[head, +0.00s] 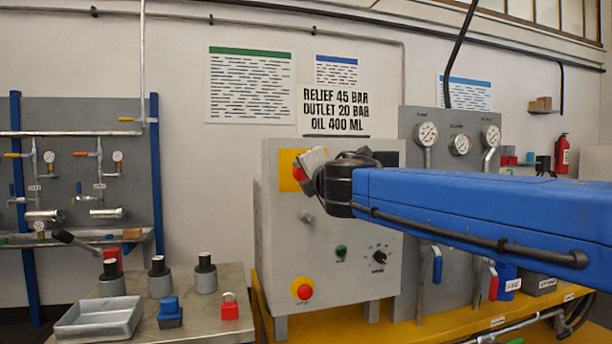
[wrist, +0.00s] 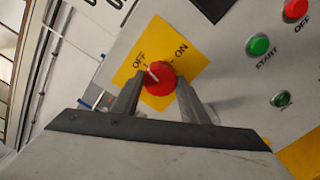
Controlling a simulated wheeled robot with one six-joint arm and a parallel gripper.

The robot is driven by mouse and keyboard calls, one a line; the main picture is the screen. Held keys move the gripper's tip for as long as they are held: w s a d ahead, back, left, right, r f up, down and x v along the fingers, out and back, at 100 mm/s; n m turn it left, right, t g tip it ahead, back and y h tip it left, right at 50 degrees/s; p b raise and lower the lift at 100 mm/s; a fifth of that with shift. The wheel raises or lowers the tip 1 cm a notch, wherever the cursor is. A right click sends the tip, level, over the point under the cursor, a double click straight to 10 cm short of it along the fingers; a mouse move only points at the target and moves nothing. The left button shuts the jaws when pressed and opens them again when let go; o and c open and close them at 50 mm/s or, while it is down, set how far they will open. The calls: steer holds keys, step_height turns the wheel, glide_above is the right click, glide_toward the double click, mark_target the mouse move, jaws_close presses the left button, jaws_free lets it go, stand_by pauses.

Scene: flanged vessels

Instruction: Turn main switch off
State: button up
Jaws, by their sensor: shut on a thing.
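The main switch is a red rotary knob (wrist: 160,82) on a yellow plate (wrist: 205,65) marked OFF and ON. In the wrist view its white mark points up and left, toward the OFF label. My gripper (wrist: 158,88) has one finger on each side of the knob and is shut on it. In the head view my gripper (head: 312,172) reaches from the right to the upper left of the grey control cabinet (head: 335,265). The yellow plate (head: 287,184) shows at its left, with the knob mostly hidden.
A green START button (wrist: 258,45) and a red OFF button (wrist: 295,9) sit beside the plate. A red emergency button (head: 302,289) is low on the cabinet. A bench (head: 235,280) at left holds a tray (head: 98,318) and a red padlock (head: 230,308).

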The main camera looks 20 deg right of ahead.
steer(key=shift+f+n, duration=0.15)
steer(key=shift+n, duration=0.95)
steer(key=o, duration=1.1)
steer(key=shift+c, duration=0.2)
steer(key=s, duration=1.7)
steer(key=shift+s, duration=0.25)
